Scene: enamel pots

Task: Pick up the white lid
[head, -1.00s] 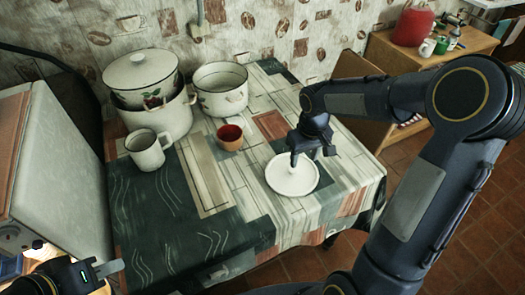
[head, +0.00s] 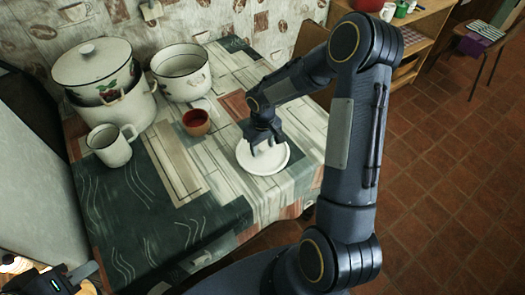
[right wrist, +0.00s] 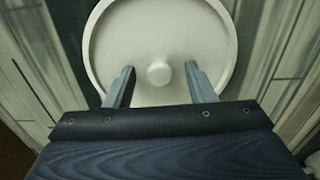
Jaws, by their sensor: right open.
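The white lid (head: 268,160) lies flat on the table near its right side, knob up. In the right wrist view the lid (right wrist: 160,30) fills the top middle, and its round knob (right wrist: 159,73) sits between my two fingertips. My right gripper (head: 262,143) is over the lid and open; in the right wrist view its fingers (right wrist: 159,82) stand apart on either side of the knob, with gaps at both sides. My left gripper (head: 82,275) is low at the left edge of the head view, away from the lid; its opening is unclear.
A red-brown cup (head: 196,122) stands left of the lid. An open white pot (head: 182,75), a lidded pot stack (head: 110,85) and a white mug (head: 111,147) stand farther left. The front of the patterned table (head: 180,215) is clear.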

